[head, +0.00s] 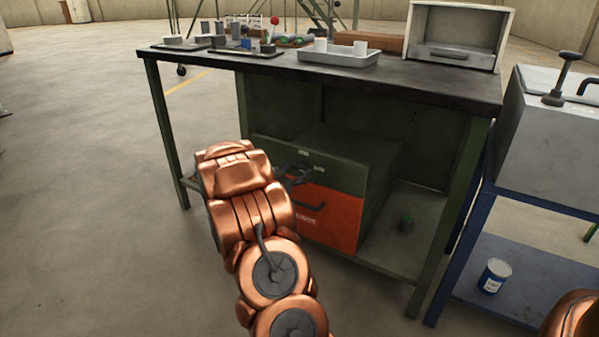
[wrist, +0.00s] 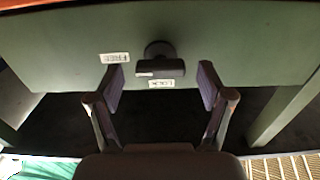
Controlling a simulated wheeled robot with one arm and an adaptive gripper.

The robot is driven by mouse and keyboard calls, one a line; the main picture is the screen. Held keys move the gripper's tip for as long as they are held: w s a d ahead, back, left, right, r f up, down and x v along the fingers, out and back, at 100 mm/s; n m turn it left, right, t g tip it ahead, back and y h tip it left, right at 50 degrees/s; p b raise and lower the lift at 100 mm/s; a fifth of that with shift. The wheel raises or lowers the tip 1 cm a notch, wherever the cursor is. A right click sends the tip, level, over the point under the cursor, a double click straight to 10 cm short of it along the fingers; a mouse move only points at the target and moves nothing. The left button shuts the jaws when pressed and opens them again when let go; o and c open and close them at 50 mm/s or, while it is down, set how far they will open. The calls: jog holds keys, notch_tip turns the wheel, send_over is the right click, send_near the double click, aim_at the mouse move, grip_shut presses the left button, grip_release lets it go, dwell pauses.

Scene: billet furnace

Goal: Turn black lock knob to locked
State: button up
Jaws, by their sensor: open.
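The black lock knob (wrist: 160,68) is on a green panel (wrist: 60,50) in the wrist view. It has a round base and a bar-shaped grip lying crosswise in that picture. Two small white labels sit by it: one to the left (wrist: 115,58), and one (wrist: 161,83) at the bar's lower edge; their lettering is too small to read surely. My gripper (wrist: 160,88) is open, one finger on each side of the knob, with gaps to both. In the head view my gripper (head: 292,176) is at the cabinet's green upper front (head: 335,172); the knob cannot be clearly made out there.
The orange drawer (head: 325,215) with a dark handle is below the green front. The cabinet stands under a dark workbench top (head: 440,82) with green legs. A blue stand (head: 470,230) is at right.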

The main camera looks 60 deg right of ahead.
jog(key=shift+w+d, duration=0.1)
jog(key=shift+d, duration=1)
jog(key=c, duration=1.2)
